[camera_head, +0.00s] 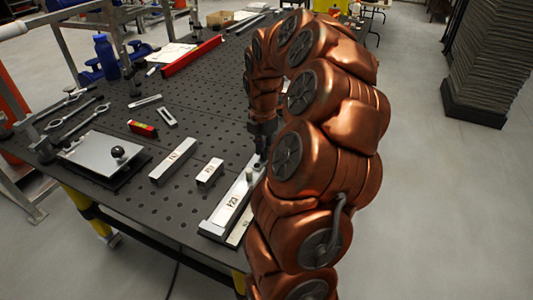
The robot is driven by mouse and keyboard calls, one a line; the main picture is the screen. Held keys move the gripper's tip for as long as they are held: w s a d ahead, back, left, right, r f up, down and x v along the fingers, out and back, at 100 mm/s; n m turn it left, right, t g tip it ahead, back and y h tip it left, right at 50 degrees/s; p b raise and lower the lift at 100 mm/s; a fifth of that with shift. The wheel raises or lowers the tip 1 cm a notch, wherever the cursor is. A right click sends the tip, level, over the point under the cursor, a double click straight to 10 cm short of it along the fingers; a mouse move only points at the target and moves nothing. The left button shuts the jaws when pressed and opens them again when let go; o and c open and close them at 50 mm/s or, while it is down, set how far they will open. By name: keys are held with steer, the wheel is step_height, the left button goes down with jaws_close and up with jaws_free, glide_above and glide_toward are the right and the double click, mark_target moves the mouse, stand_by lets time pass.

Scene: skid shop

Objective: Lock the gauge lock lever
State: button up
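A long silver gauge (226,208) with a dark printed label lies on a pale base at the front right of the black perforated table. A small upright post or knob (249,173) stands on its far part. I cannot tell whether this is the lock lever or how it is set. My copper-coloured arm hides the gauge's right side. My gripper (261,150) points down over the far end of the gauge. Its fingers are dark, small and partly hidden, so I cannot tell whether they are open or touch anything.
Two labelled silver blocks (172,161) (209,173) lie left of the gauge. A flat plate with a black knob (118,152), a red box (142,128) and wrenches (78,117) lie farther left. A blue bottle (106,57) and red level (192,57) are behind.

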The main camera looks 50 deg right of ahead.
steer(key=shift+c, duration=0.4)
steer(key=shift+s, duration=0.4)
steer(key=shift+s+b, duration=0.1)
steer(key=shift+b, duration=0.2)
steer(key=shift+s+a, duration=0.1)
steer(key=shift+s, duration=0.2)
steer(key=shift+s+a+b, duration=0.2)
steer(key=shift+s+b, duration=0.2)
steer(key=shift+b, duration=0.05)
stand_by(0.3)
